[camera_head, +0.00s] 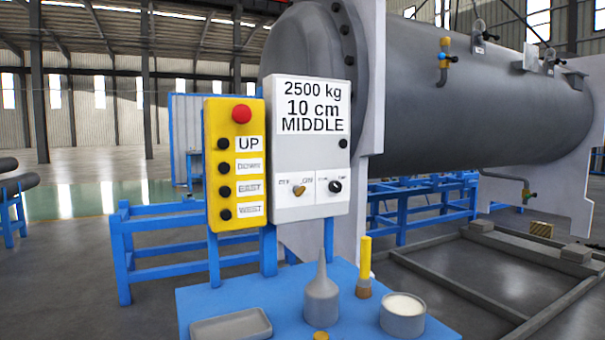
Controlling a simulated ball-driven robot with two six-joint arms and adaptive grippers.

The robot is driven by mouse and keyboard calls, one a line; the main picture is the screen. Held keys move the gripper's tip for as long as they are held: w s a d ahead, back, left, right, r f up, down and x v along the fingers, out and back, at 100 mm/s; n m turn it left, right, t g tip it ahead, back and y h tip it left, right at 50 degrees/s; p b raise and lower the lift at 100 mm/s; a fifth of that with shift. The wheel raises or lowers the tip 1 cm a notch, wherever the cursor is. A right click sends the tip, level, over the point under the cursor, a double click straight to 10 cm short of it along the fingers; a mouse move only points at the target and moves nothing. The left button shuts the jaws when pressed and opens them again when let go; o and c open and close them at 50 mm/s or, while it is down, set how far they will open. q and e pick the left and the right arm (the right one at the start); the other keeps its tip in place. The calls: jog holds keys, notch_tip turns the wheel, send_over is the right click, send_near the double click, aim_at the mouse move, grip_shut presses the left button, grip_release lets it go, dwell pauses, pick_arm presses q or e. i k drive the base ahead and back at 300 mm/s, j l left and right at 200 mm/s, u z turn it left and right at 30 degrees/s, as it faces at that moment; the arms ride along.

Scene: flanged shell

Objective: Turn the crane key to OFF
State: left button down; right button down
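The crane key (299,190) is a small brass-coloured piece on the lower left of a white control box (308,150). Small labels sit on either side of it; the left one seems to read OFF and the right one ON. The key looks tilted, but it is too small to tell for sure which label it points to. A black knob (335,186) sits to its right, with its own small labels. Neither of my grippers shows in the head view.
A yellow pendant (234,163) with a red button (241,114) stands left of the white box. Below is a blue table (255,300) with a grey tray (231,327), a cone-topped bottle (321,295), a yellow-handled brush (364,265) and a round tin (402,318). A large grey shell (480,100) lies behind.

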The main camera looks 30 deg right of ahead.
aim_at(297, 190)
jog(key=z, duration=1.05)
